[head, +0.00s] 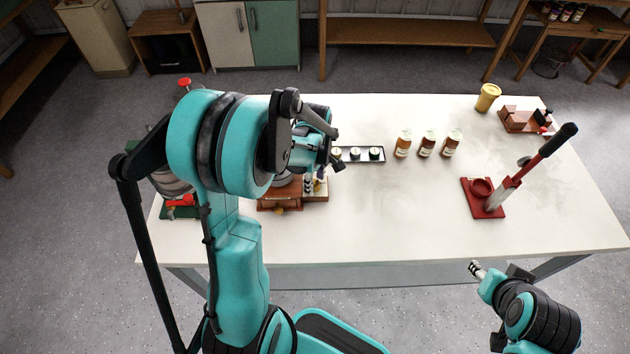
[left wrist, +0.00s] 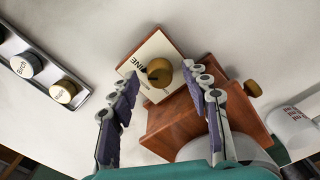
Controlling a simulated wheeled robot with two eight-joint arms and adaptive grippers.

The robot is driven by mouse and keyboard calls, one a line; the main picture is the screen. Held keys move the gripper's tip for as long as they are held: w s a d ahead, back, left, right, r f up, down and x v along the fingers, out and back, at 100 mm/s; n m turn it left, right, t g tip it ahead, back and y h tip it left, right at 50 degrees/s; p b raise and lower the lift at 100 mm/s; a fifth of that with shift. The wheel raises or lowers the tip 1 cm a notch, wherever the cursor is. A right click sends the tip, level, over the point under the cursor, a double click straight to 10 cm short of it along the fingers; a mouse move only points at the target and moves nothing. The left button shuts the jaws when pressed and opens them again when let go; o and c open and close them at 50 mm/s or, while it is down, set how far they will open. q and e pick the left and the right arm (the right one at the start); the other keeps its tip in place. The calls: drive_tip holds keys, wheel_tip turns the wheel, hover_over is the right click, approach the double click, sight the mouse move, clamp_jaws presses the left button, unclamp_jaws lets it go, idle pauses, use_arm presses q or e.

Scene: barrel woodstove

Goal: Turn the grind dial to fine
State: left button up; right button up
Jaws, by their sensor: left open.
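The grind dial (left wrist: 159,72) is a round brass knob with a dark mark. It sits on a cream plate (left wrist: 137,63) with printed words, one reading like "FINE". The plate is on the wooden grinder (left wrist: 173,125), which also shows in the head view (head: 281,201), partly hidden by my left arm. My left gripper (left wrist: 160,75) is open, its fingers on either side of the dial in the left wrist view; I cannot tell whether they touch it. In the head view my left gripper (head: 318,184) is over the grinder's right part. My right gripper (head: 476,269) hangs off the table's front edge.
A black tray with labelled round knobs or caps (head: 362,155) lies behind the grinder. Several amber bottles (head: 427,145), a red press with a lever (head: 485,197) and a yellow cup (head: 488,97) stand farther right. The table (head: 390,215) is clear in the front middle.

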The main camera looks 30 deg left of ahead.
sight(315, 183)
use_arm(q)
drive_tip(key=shift+c, duration=0.4)
clamp_jaws()
drive_tip(key=shift+m, duration=1.6)
drive_tip(key=shift+o, duration=0.4)
unclamp_jaws()
wheel_tip(315, 183, up, 12)
